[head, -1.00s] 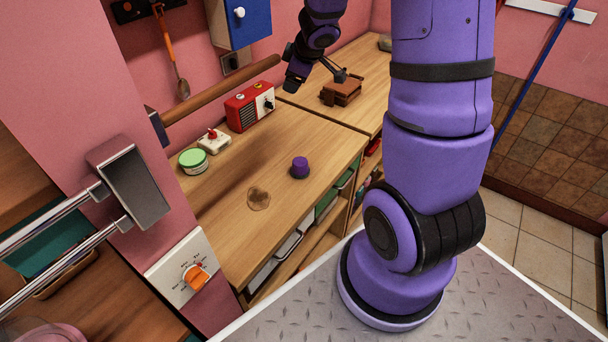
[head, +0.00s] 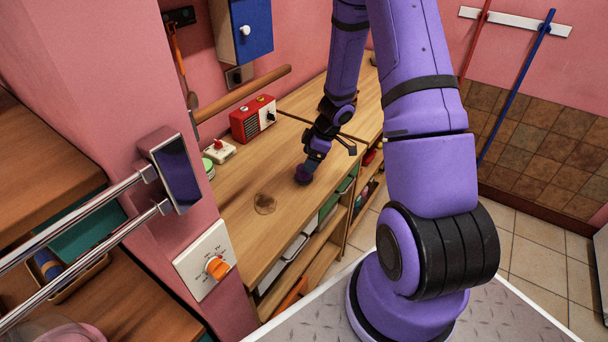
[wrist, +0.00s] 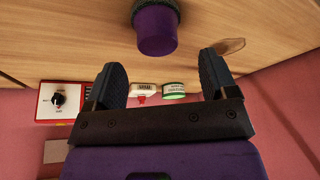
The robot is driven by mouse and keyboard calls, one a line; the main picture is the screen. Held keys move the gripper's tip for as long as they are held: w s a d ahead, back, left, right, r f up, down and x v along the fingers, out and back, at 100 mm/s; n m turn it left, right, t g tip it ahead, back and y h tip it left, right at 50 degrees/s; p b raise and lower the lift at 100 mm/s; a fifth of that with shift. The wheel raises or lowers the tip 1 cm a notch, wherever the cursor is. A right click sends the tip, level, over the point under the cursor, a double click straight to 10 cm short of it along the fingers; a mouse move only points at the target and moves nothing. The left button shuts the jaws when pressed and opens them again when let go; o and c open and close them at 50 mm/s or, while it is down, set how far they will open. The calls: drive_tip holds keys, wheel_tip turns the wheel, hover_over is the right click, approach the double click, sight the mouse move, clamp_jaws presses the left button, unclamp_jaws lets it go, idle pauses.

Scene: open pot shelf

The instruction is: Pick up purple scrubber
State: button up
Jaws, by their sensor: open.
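The purple scrubber (head: 303,173) stands on the wooden counter (head: 240,180). In the wrist view the scrubber (wrist: 155,32) shows as a purple knob on a dark bristly base, at the top centre. My gripper (wrist: 160,82) is open and empty, with its two dark fingers apart. The scrubber lies just beyond the fingertips, in line with the gap between them. In the head view my gripper (head: 309,164) is right at the scrubber and partly hides it. Whether they touch cannot be told.
A red radio (head: 254,119), a white switch box (head: 219,151) and a green-lidded tub (head: 208,168) stand along the wall. A brown stain (head: 265,203) lies on the counter left of the scrubber. A wooden rail (head: 243,93) juts above the counter.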

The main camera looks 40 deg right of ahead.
drive_tip(key=shift+x, duration=2.8)
drive_tip(key=shift+w+d, duration=0.1)
drive_tip(key=shift+d, duration=0.05)
drive_tip(key=c, duration=1)
drive_tip(key=shift+r, duration=0.15)
drive_tip(key=shift+r, duration=1.4)
drive_tip(key=shift+s+r, duration=0.2)
drive_tip(key=shift+r, duration=0.1)
drive_tip(key=s+d+r, duration=0.1)
drive_tip(key=s+d, duration=0.2)
drive_tip(key=s, duration=1.2)
drive_tip(key=shift+s, duration=0.2)
drive_tip(key=shift+r, duration=0.15)
